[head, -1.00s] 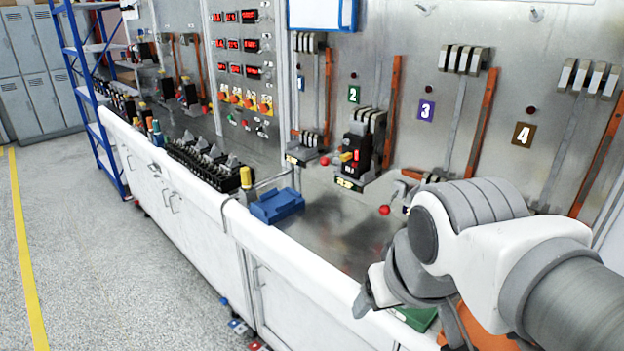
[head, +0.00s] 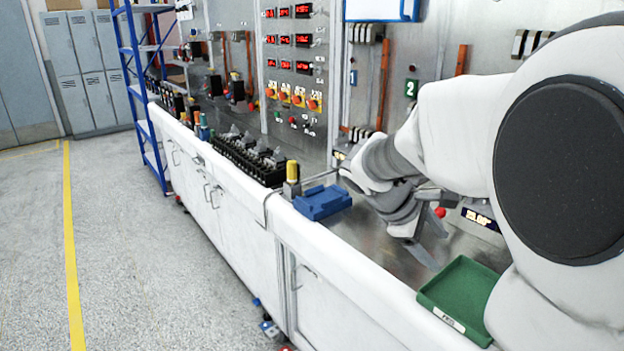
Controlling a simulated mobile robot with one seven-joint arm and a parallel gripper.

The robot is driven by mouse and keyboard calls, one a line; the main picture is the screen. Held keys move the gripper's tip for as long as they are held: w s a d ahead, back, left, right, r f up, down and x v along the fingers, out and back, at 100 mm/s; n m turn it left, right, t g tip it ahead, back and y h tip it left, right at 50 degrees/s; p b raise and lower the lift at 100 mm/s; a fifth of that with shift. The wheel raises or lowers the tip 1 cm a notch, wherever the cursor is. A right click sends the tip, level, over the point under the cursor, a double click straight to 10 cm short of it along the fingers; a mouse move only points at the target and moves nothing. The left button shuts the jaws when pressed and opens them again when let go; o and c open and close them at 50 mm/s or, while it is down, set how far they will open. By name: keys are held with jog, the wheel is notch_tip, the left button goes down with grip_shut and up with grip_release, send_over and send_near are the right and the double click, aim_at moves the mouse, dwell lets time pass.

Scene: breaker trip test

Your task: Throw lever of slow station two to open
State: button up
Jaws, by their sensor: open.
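The green number 2 plate (head: 411,88) of station two shows on the metal back panel, left of my upper arm. The breaker and lever below it are hidden behind my arm. A red lever knob (head: 440,212) shows just right of my gripper, beside a lit display (head: 480,220); I cannot tell for sure which station it belongs to. My gripper (head: 426,246) is open and empty, low over the bench in front of the stations, its fingers pointing down and right. I cannot tell whether it touches anything.
A green tray (head: 446,302) lies at the bench's front edge, below my gripper. A blue block (head: 322,202) and a yellow-topped post (head: 292,172) stand to the left. A black terminal row (head: 247,160) lies further left. The floor aisle is clear.

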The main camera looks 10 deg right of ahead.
jog(key=w+f+n+t+h+b, duration=0.1)
jog(key=w+f+n+h+b, duration=0.1)
jog(key=w, duration=0.4)
jog(key=w+d+f+n+t+h+b, duration=0.1)
jog(key=w+f+n+h+b, duration=0.1)
jog(key=w+f+n+h, duration=0.2)
jog(key=w+d+f+n+t+h+b, duration=0.1)
jog(key=w+f+n+h+b, duration=0.1)
jog(key=w+n, duration=0.4)
jog(key=shift+w+d+f+t+h, duration=0.1)
jog(key=shift+w+f+h, duration=0.1)
jog(key=shift+w+f, duration=0.4)
jog(key=shift+w+d+f+t+h, duration=0.1)
jog(key=shift+w+f+h, duration=0.1)
jog(key=shift+w, duration=0.65)
jog(key=shift+w+f+t+h, duration=0.1)
jog(key=shift+w+f+h, duration=0.1)
jog(key=shift+w+f, duration=0.4)
jog(key=x, duration=0.8)
jog(key=b+x, duration=0.1)
jog(key=x, duration=0.8)
jog(key=shift+w+d+r+b, duration=0.15)
jog(key=shift+w+r+b, duration=0.05)
jog(key=shift+w+b, duration=0.1)
jog(key=shift+c, duration=0.3)
grip_shut()
